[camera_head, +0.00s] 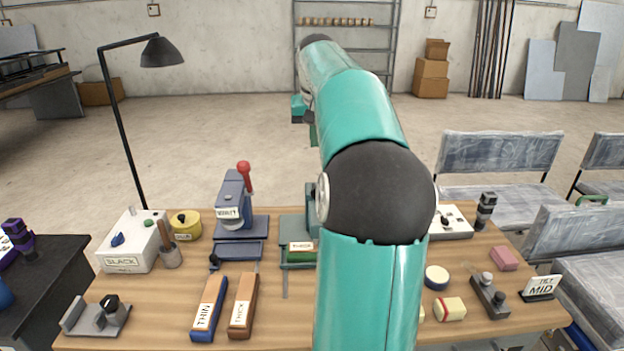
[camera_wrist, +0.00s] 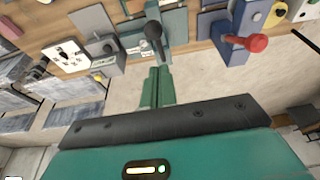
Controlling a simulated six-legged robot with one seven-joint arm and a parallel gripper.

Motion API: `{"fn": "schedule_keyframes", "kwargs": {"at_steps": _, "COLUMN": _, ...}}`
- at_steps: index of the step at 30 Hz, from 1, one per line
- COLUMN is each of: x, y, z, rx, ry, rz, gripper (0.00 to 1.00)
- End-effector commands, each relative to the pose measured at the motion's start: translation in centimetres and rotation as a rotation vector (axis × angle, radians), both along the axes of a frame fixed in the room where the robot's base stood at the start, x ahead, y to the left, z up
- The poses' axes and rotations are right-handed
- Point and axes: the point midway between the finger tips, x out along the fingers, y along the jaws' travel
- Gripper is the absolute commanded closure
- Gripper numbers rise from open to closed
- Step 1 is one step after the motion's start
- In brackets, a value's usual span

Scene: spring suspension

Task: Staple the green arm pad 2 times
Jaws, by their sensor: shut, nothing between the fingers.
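A green press-like device (camera_head: 299,224) stands at the middle back of the table, its right part hidden behind my arm. A small green piece with a pale label (camera_head: 301,246) shows at its front; I cannot tell whether this is the pad. In the wrist view the green device (camera_wrist: 176,32) appears upside down, with a black-knobbed lever (camera_wrist: 153,32) pointing toward my gripper. My gripper (camera_wrist: 159,69) is shut and empty, its two green fingers together just short of the knob in the picture. I cannot tell whether they touch.
A blue device (camera_head: 232,206) with a red-knobbed lever (camera_head: 244,172) stands left of the green one. A blue bar (camera_head: 209,308) and a brown bar (camera_head: 243,306) lie in front. A white SLACK box (camera_head: 128,244), cup (camera_head: 171,256) and yellow tin (camera_head: 186,224) stand at left.

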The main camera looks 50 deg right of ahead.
Motion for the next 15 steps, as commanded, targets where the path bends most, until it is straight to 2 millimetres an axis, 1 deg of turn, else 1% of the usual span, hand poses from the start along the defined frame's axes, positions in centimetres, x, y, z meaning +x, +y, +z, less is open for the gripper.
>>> {"fn": "schedule_keyframes", "kwargs": {"at_steps": 1, "x": -0.4, "y": -0.2, "z": -0.1, "rx": 0.001, "ry": 0.002, "rz": -0.005, "gripper": 1.0}}
{"fn": "schedule_keyframes", "kwargs": {"at_steps": 5, "x": -0.4, "y": -0.3, "z": -0.5, "rx": 0.002, "ry": 0.002, "rz": -0.005, "gripper": 1.0}}
{"fn": "schedule_keyframes", "kwargs": {"at_steps": 8, "x": -0.1, "y": -0.5, "z": -1.5, "rx": 0.003, "ry": 0.004, "rz": -0.005, "gripper": 1.0}}
{"fn": "schedule_keyframes", "kwargs": {"at_steps": 11, "x": 0.2, "y": -0.9, "z": -3.0, "rx": 0.005, "ry": 0.005, "rz": -0.005, "gripper": 1.0}}
{"fn": "schedule_keyframes", "kwargs": {"at_steps": 15, "x": 0.9, "y": -1.5, "z": -5.7, "rx": 0.006, "ry": 0.004, "rz": -0.005, "gripper": 1.0}}
